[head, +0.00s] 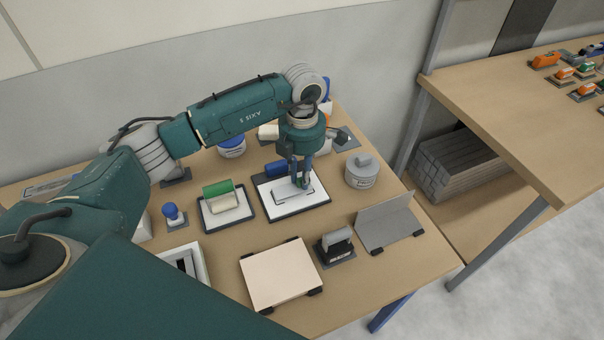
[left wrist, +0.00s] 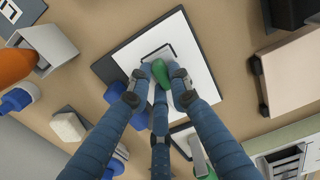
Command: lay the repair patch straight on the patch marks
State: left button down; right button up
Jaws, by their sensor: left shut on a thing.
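A white panel (head: 290,204) on a dark backing lies on the bench; it also shows in the left wrist view (left wrist: 192,72). Dark patch marks (head: 311,191) form a small rectangular outline on it. My left gripper (head: 301,184) points down over these marks. In the left wrist view my left gripper (left wrist: 160,78) is shut on a green grip (left wrist: 160,72), which seems to belong to the repair patch. A small pale area shows beside the grip within the marks, but the fingers hide much of it. I cannot tell whether the patch touches the panel. My right gripper is not in view.
A green-handled block (head: 222,197) stands left of the panel and a grey lidded pot (head: 361,173) right of it. A pinkish board (head: 281,273), a dark block (head: 336,247) and a grey angled plate (head: 387,224) stand in front. Narrow bench strips between them are clear.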

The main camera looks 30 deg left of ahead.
pick_arm(q)
jog(key=shift+f+b, duration=0.35)
jog(key=shift+f, duration=0.15)
jog(key=c, duration=1.5)
grip_release()
jog(key=shift+r+p, duration=0.75)
jog(key=shift+r, duration=0.45)
jog(key=shift+r+p, duration=1.55)
jog(key=shift+r, duration=1.3)
